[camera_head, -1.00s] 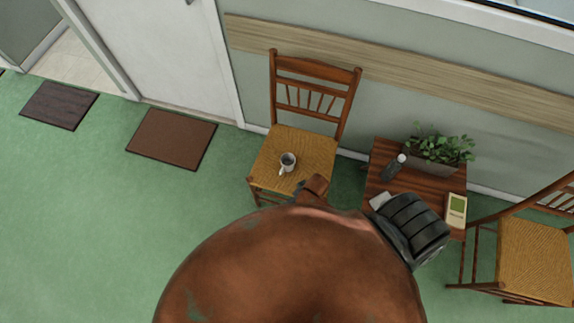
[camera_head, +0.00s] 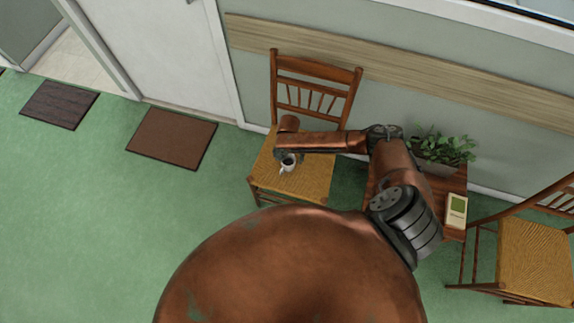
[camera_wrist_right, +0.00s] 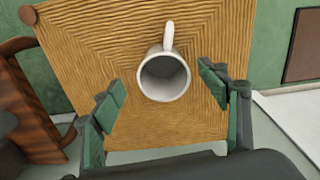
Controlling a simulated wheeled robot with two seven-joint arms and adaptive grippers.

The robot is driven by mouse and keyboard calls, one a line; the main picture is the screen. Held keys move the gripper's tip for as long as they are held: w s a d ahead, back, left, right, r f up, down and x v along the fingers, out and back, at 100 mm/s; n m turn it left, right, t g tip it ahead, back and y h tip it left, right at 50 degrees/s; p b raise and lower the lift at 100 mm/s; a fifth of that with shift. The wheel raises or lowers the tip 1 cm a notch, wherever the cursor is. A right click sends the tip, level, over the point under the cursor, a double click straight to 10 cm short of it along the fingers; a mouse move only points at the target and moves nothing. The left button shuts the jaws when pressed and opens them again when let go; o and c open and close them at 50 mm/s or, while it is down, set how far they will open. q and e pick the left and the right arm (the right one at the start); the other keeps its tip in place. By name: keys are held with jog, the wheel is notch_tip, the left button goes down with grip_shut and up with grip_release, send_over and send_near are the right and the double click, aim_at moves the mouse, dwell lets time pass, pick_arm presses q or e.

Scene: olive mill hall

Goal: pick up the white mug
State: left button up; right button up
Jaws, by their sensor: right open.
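The white mug (camera_head: 287,163) stands on the woven seat of a wooden chair (camera_head: 318,178). In the right wrist view the mug (camera_wrist_right: 164,77) is seen from above, upright, with its open mouth towards me and its handle at the top of the picture. My right gripper (camera_wrist_right: 162,105) is open, with one green-padded finger on each side of the mug's near part and gaps between fingers and mug. In the head view the right gripper (camera_head: 286,154) is over the seat at the mug, mostly hidden by its own arm. My left gripper is not in view.
A second chair (camera_head: 535,260) is at the far right. Two mats (camera_head: 172,138) lie on the green floor, which is open at left.

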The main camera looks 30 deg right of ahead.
aim_at(288, 162)
jog(key=f+b, duration=0.1)
jog(key=f, duration=0.1)
jog(key=f+b, duration=0.1)
jog(key=f, duration=0.2)
jog(key=shift+w+f, duration=0.2)
jog(key=shift+f, duration=0.15)
jog(key=shift+r, duration=0.1)
jog(key=shift+c, duration=0.7)
jog(key=c, duration=1.3)
